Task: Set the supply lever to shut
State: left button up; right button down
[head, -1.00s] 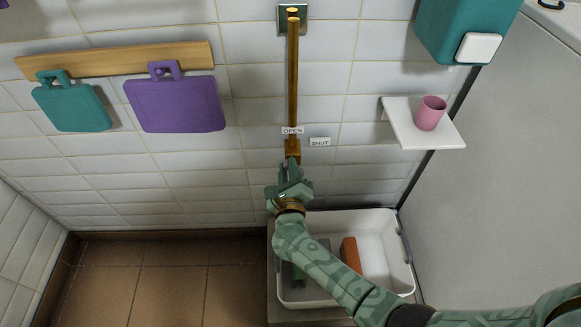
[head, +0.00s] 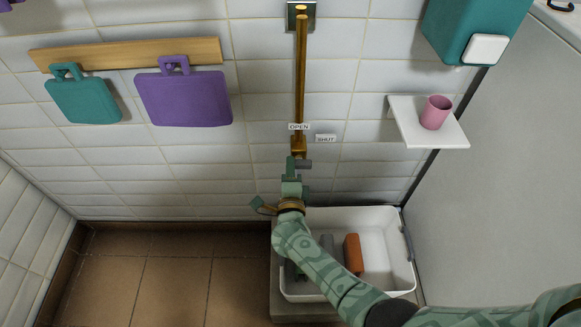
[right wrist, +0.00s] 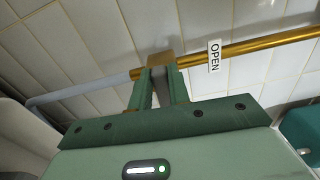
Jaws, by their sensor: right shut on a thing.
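The brass supply pipe (head: 301,80) runs down the tiled wall to a brass valve block (head: 299,146); the block also shows in the right wrist view (right wrist: 161,60). The OPEN label (head: 299,127) is on the pipe side, and the SHUT label (head: 325,139) is to its right. My right gripper (head: 296,165) is just below the block, shut on the supply lever. A dark grey end of the lever (head: 304,164) sticks out to the right of the fingers. In the right wrist view the fingers (right wrist: 160,90) close around it, mostly hiding it. My left gripper is out of view.
A white basin (head: 393,290) under the valve holds an orange block (head: 353,254) and a grey thing. A shelf (head: 400,115) with a pink cup (head: 435,112) and a teal dispenser (head: 470,25) are to the right. Cutting boards (head: 184,98) hang left.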

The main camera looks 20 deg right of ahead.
jog(key=shift+a+f+n, duration=0.1)
jog(key=shift+f+n, duration=0.05)
jog(key=shift+n, duration=0.25)
jog(key=c, duration=1.3)
grip_release()
